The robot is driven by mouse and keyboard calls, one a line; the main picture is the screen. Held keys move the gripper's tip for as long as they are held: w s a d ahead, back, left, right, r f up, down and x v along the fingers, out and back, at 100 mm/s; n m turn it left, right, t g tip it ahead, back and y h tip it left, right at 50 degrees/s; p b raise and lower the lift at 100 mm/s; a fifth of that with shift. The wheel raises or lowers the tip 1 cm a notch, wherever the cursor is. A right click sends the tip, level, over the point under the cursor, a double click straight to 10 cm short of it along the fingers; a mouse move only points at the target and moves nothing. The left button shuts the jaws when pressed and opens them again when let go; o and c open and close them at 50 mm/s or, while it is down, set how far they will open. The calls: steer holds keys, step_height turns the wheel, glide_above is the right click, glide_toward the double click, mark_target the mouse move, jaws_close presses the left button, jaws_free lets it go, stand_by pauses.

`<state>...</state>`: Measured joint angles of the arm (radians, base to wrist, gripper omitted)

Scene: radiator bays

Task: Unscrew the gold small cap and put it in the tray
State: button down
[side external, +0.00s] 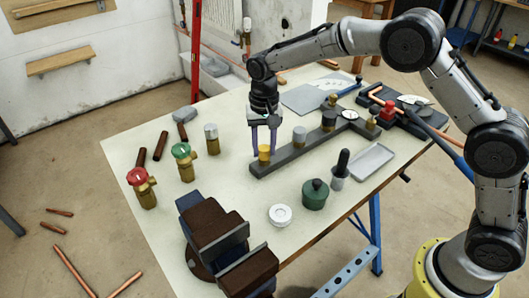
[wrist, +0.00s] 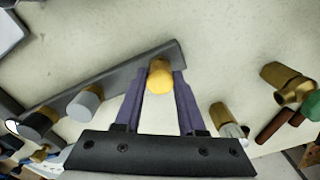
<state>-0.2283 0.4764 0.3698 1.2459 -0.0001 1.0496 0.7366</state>
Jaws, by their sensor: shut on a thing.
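The gold small cap (side external: 264,153) is upright at the near-left end of a dark bar (side external: 290,157). My gripper (side external: 263,150) points down from above and is shut on the cap, one finger on each side. In the wrist view, the gold cap (wrist: 160,77) sits between the purple fingers of my gripper (wrist: 160,82), over the end of the bar (wrist: 120,85). Whether its thread is engaged cannot be seen. The grey shallow tray (side external: 389,153) lies to the right of the bar and looks empty.
A grey cap (side external: 299,136) and a dark cap (side external: 328,121) stand further along the bar. A dark dropper bottle (side external: 341,166) and a green pot (side external: 315,194) stand between bar and tray front. Brass valves (side external: 184,163) are at left, a vise (side external: 215,235) in front.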

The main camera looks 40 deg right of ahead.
steer(key=n, duration=0.7)
steer(key=c, duration=0.7)
jaws_free()
